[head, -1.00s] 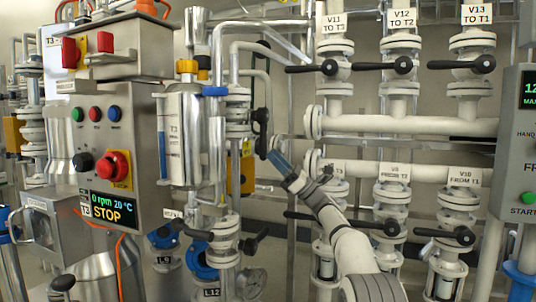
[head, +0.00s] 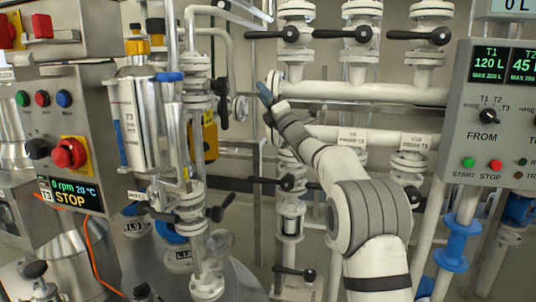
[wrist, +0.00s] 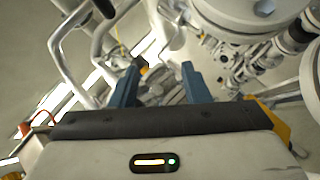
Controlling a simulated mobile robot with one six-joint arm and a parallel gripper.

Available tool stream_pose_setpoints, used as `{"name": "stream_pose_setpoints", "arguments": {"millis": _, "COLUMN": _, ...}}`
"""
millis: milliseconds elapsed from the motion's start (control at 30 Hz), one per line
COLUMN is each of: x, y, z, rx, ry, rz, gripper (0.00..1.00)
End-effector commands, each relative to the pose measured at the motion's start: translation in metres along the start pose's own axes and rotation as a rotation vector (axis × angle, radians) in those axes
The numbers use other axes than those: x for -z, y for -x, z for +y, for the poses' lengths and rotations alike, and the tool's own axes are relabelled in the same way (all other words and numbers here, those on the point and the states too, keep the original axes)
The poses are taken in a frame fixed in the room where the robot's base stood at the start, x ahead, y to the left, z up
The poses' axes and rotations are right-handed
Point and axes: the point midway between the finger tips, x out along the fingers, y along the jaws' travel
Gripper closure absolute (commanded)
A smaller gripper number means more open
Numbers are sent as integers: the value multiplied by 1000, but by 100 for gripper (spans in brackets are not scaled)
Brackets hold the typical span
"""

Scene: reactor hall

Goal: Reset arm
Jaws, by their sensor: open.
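My arm rises from the lower right of the head view and bends up to the left. My gripper (head: 265,95) is at its end, in front of the white pipes, near the left end of the upper horizontal pipe. In the wrist view my gripper (wrist: 158,85) shows two blue fingers standing apart with nothing between them. The gripper is open and empty. White flanged pipework fills the upper right of the wrist view, and I cannot tell how far it is from the fingers.
A control box (head: 70,125) with an orange-lit STOP display stands at left. Black-handled valves (head: 362,34) line the white pipes. A panel (head: 490,120) with T1 and T2 readouts stands at right.

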Motion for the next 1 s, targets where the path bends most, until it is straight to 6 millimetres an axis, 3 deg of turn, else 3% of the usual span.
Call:
{"name": "stream_pose_setpoints", "arguments": {"millis": 33, "x": -23, "y": -7, "z": 19, "rx": 91, "ry": -77, "rz": -42, "gripper": 58}}
{"name": "stream_pose_setpoints", "arguments": {"millis": 167, "x": -55, "y": 9, "z": 31, "rx": 325, "ry": -300, "rz": -174, "gripper": 58}}
{"name": "stream_pose_setpoints", "arguments": {"millis": 267, "x": -72, "y": 34, "z": 43, "rx": 495, "ry": -472, "rz": -296, "gripper": 58}}
{"name": "stream_pose_setpoints", "arguments": {"millis": 433, "x": -84, "y": 99, "z": 70, "rx": 762, "ry": -760, "rz": -545, "gripper": 58}}
{"name": "stream_pose_setpoints", "arguments": {"millis": 667, "x": -62, "y": 217, "z": 128, "rx": 1085, "ry": -1115, "rz": -963, "gripper": 58}}
{"name": "stream_pose_setpoints", "arguments": {"millis": 800, "x": -32, "y": 293, "z": 174, "rx": 1249, "ry": -1283, "rz": -1248, "gripper": 58}}
{"name": "stream_pose_setpoints", "arguments": {"millis": 1000, "x": 18, "y": 384, "z": 243, "rx": 1433, "ry": -1430, "rz": -1633, "gripper": 58}}
